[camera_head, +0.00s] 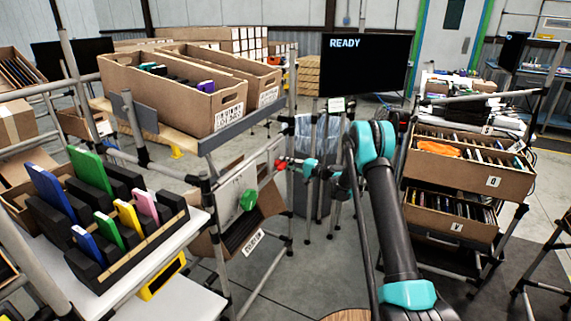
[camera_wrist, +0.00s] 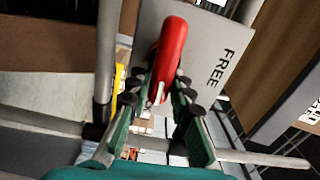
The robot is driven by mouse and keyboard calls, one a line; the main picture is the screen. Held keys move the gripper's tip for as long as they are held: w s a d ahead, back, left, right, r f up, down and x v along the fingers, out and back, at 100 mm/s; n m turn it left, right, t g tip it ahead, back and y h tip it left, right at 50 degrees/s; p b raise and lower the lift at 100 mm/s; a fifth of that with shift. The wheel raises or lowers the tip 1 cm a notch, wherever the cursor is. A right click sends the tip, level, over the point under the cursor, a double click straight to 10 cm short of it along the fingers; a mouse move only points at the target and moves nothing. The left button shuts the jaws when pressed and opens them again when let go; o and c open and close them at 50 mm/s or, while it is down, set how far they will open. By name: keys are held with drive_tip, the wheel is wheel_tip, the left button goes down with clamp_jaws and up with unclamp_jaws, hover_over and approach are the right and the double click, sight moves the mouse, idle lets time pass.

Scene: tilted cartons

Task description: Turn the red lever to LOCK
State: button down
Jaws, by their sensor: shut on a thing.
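The red lever (camera_wrist: 172,45) stands in front of a grey plate (camera_wrist: 212,55) in the wrist view. The word FREE is printed on the plate to the lever's right; no LOCK marking is readable. My gripper (camera_wrist: 160,88) is shut on the lower part of the red lever, with its green fingers on either side. In the head view, the red lever (camera_head: 280,164) shows as a small red end at my gripper (camera_head: 288,163), beside the cart frame. The lever's pivot is hidden.
A green round knob (camera_head: 248,200) sits below and left of the lever. A cardboard carton (camera_head: 185,104) lies on the tilted shelf above left. A dark screen (camera_head: 365,66) reads READY. Stacked cartons (camera_head: 470,168) stand right of my arm.

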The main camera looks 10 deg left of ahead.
drive_tip(key=shift+f+m, duration=0.15)
drive_tip(key=shift+m, duration=0.25)
drive_tip(key=c, duration=1.4)
unclamp_jaws()
drive_tip(key=v, duration=1.2)
drive_tip(key=shift+s, duration=0.1)
